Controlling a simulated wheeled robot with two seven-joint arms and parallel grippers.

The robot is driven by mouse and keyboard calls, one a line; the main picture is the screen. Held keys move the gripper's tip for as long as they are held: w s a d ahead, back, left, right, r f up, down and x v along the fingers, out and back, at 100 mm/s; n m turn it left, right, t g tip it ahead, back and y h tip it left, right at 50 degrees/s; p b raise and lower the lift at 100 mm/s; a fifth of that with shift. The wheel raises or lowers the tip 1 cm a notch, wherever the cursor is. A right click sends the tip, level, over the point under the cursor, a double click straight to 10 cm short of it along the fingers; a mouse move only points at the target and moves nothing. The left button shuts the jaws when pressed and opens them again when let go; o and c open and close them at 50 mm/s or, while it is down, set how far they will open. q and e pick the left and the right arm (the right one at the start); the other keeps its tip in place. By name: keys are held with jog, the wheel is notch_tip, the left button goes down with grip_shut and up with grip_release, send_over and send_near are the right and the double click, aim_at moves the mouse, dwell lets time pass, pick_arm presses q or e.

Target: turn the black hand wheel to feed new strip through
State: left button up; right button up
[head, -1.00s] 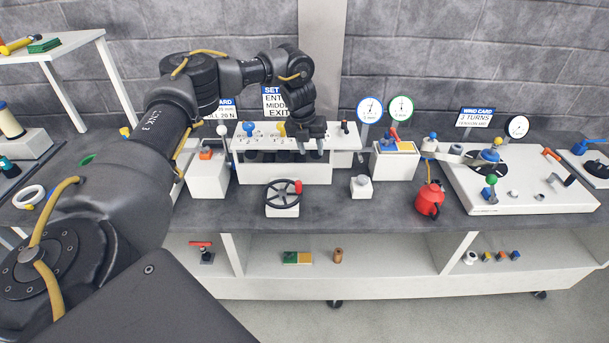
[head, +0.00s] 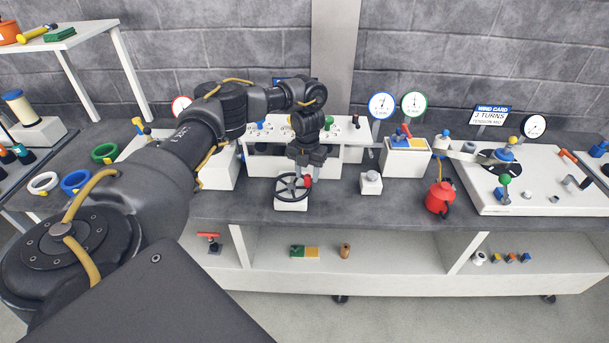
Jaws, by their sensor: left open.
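The black hand wheel (head: 281,193) with a red knob (head: 308,182) on its right rim sits on a white block at the front of the bench. My left gripper (head: 304,172) points down just behind and above the wheel's right side, close to the red knob. Its jaws are open; whether a finger touches the knob cannot be told. The white strip rack (head: 345,135) stands behind, partly hidden by my arm. My right gripper is not in view.
A white block with a grey button (head: 371,182) stands right of the wheel. Farther right are a red bottle (head: 439,198) and a white winding board (head: 540,200).

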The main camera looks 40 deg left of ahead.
pick_arm(q)
jog(key=shift+f, duration=0.85)
jog(key=shift+c, duration=0.2)
grip_shut()
jog(key=shift+w+a, duration=0.1)
jog(key=shift+a, duration=0.15)
jog(key=shift+d, duration=0.1)
jog(key=shift+n, duration=0.3)
jog(key=n, duration=0.1)
jog(key=w+a+n+b, duration=0.1)
jog(key=n, duration=0.1)
jog(key=n+b, duration=0.1)
jog(key=shift+w+a+f, duration=0.1)
jog(key=shift+w+a, duration=0.1)
jog(key=shift+a, duration=0.05)
jog(key=n, duration=0.1)
jog(key=a+n, duration=0.1)
jog(key=shift+w+n+b, duration=0.25)
jog(key=shift+n+b, duration=0.05)
jog(key=shift+b, duration=0.1)
jog(key=shift+w+a+n, duration=0.1)
jog(key=shift+a+n, duration=0.35)
jog(key=shift+n, duration=0.65)
